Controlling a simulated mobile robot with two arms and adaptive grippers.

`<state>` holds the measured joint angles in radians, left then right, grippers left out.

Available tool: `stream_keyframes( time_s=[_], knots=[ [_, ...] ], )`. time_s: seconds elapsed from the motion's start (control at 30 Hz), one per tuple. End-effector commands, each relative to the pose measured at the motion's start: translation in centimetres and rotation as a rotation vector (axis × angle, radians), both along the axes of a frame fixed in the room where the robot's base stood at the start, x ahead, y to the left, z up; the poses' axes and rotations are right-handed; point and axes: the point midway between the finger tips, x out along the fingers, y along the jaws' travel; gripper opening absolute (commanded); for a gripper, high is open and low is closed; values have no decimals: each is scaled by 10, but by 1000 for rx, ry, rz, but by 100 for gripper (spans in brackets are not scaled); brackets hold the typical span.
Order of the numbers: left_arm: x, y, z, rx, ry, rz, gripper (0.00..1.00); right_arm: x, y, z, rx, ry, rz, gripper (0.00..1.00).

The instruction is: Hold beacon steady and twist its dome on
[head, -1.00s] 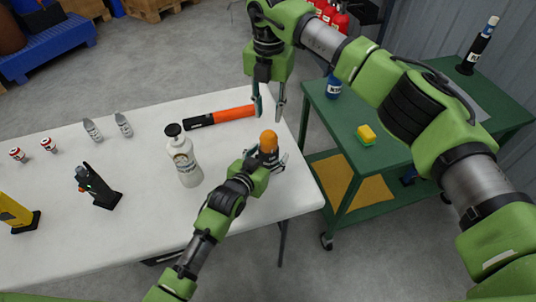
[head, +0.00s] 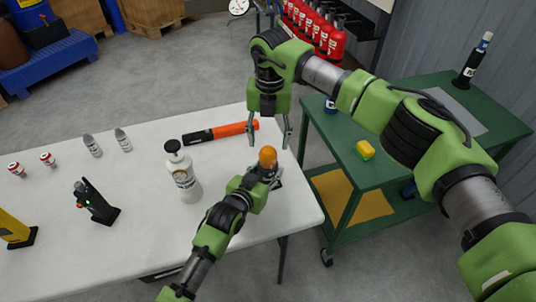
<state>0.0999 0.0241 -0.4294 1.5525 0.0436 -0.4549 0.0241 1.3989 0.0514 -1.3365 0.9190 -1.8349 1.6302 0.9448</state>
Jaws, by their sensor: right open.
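The beacon shows in the head view with its orange dome (head: 267,156) sitting on top of a dark body. The body is mostly hidden by my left gripper (head: 266,177), which comes from the lower left and appears shut around it near the right end of the white table (head: 130,222). The beacon looks roughly upright. My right gripper (head: 269,142) points down just above the dome, jaws spread wide and empty. Its fingertips show to the left and right of the dome. I cannot tell how far the dome is seated.
A white pump bottle (head: 185,180) stands left of the beacon. An orange and black baton (head: 222,132) lies behind it. A black device (head: 95,201) and several small items stand farther left. A green cart (head: 405,170) with a yellow sponge (head: 365,150) stands to the right.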

Motion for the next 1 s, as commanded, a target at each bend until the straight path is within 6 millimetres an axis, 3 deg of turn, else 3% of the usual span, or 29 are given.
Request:
stream_keyframes(
  time_s=[0.1, 0.33, 0.77, 0.9, 1.0],
  knots=[
    [0, 0, -1, 0, 2, 0, 8, -1, 1, -26, -1, 3, 1, 53],
    [0, 0, -1, 0, 2, 0, 8, 0, 1, -58, 0, 1, -1, 53],
    [0, 0, -1, 0, 2, 0, 8, 0, 1, -67, 0, -1, 0, 53],
    [0, 0, -1, 0, 2, 0, 8, 0, 1, -67, 0, -1, 0, 16],
    [0, 0, -1, 0, 2, 0, 8, 0, 1, -67, 0, -1, 0, 14]
  ],
)
